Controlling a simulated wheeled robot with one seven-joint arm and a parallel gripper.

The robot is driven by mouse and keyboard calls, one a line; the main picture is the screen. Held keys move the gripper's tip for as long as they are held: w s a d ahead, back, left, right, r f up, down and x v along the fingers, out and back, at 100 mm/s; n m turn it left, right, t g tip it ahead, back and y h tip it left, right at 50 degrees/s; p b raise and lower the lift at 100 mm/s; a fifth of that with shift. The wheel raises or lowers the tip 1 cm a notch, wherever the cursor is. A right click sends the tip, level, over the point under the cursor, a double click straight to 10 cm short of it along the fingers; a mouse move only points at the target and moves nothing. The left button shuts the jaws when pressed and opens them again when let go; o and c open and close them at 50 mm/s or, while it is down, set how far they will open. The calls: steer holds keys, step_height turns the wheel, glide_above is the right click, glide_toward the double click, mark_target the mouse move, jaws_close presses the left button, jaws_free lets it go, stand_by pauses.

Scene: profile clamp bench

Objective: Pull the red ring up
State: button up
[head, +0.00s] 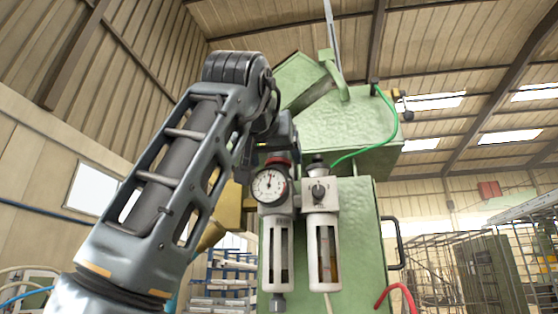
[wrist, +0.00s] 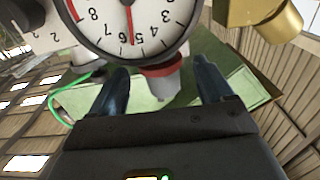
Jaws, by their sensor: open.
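The red ring (head: 280,160) sits at the top of the left regulator unit, just above its round white gauge (head: 268,186). In the wrist view the picture is turned over, and the ring (wrist: 164,70) shows below the gauge (wrist: 132,22), around a pale grey knob (wrist: 160,88). My gripper (wrist: 161,68) is open, with one dark finger on each side of the knob and ring. Gaps show between the fingers and the knob; I see no contact. In the head view my gripper (head: 283,138) is partly hidden by my arm, above the ring.
A second unit (head: 320,195) with a dark top knob stands close on the right. A green machine body (head: 345,125) rises behind, with a green hose (head: 372,143) curving to the units. A brass-coloured part (wrist: 265,18) is near my gripper in the wrist view.

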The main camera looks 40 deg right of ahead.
mark_target(275, 157)
steer(key=shift+p+x, duration=0.4)
steer(key=shift+x, duration=1.55)
steer(key=shift+c, duration=0.4)
